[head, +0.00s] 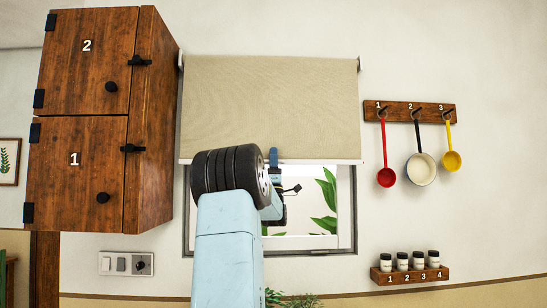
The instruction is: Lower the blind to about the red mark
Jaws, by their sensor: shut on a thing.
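The beige roller blind (270,105) hangs over the upper part of the window. Its pale bottom bar (325,161) crosses the window near the top of the visible opening. My gripper (274,158) is at this bottom edge, near the middle of the blind, and is shut on the bar. My light blue arm and its dark joint hide part of the gripper and the left part of the window opening (318,238). I see no red mark in this view; it may be hidden behind my arm.
A wooden cabinet (150,150) with numbered doors stands close on the left. A hook rack (409,111) with ladles and a pan hangs on the right, above a spice shelf (410,276) with jars. A switch plate (126,264) is at lower left. Plants show below the window.

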